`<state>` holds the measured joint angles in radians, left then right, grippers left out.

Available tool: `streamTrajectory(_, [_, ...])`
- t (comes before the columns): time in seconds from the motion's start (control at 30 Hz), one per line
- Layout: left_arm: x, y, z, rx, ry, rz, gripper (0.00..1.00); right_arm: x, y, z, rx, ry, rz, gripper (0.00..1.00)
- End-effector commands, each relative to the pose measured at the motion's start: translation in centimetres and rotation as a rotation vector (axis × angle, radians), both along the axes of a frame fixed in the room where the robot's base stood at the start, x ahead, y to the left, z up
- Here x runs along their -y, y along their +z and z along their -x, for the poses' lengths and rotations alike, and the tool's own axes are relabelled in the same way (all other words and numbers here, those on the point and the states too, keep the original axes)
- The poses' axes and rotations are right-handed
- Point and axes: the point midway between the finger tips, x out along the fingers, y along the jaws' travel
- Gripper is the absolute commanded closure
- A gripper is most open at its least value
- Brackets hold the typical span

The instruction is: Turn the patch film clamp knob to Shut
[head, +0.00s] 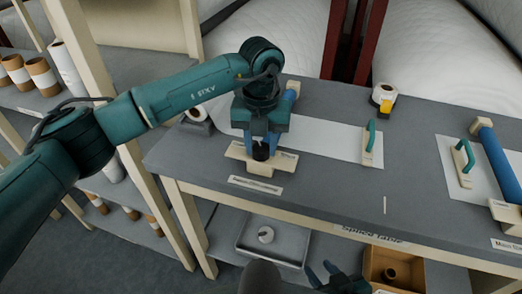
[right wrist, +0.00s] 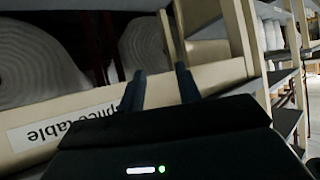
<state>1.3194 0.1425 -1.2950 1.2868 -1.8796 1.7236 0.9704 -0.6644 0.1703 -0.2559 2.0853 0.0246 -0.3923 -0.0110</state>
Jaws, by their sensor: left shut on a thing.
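The clamp knob (head: 260,151) is a dark round knob on a cream block (head: 262,167) near the front left of the table. A label plate (head: 255,184) lies in front of it, with text too small to read surely. My left gripper (head: 261,146) comes down from above and is shut on the knob, with one blue finger on each side. The knob's pointer and its setting cannot be made out. My right gripper (head: 327,272) is low in front of the table, apart from the knob. In the right wrist view its two fingers (right wrist: 160,90) stand apart with nothing between them.
The grey table (head: 320,190) bears a white sheet (head: 325,137), green-handled tools (head: 370,138), a tape roll (head: 383,97) and a blue roller (head: 497,160). Below are a grey tray (head: 272,238) and a brown box (head: 393,268). Shelves (head: 120,178) stand at the left.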

Motion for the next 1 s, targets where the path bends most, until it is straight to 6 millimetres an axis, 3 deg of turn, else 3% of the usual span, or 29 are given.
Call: streamTrajectory(1.0, [0.0,-0.1,-0.1,0.004,-0.965,0.0,0.87,-0.9,-3.2,-0.5,0.037,-0.02,-0.118,0.66])
